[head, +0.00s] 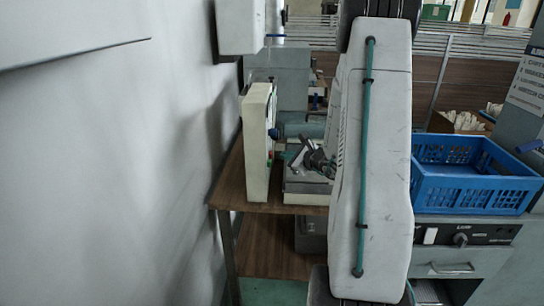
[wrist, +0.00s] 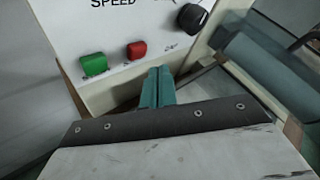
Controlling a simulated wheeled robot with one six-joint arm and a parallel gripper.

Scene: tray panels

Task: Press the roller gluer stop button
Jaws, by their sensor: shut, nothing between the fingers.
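The gluer's control panel (wrist: 110,25) is a pale box face in the wrist view, with a "SPEED" label. A red button (wrist: 137,50) sits on it between a green button (wrist: 94,64) at left and a black knob (wrist: 192,17) at upper right. My gripper (wrist: 157,72) has its teal fingers shut and empty. The fingertips appear just below and right of the red button; whether they touch the panel I cannot tell. In the head view the control box (head: 256,150) is seen nearly edge-on, left of my arm.
A teal roller (wrist: 270,72) lies right of the panel in the wrist view. In the head view, the box stands on a brown wooden table (head: 229,180) near a white wall (head: 110,170). A blue crate (head: 470,200) sits at right.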

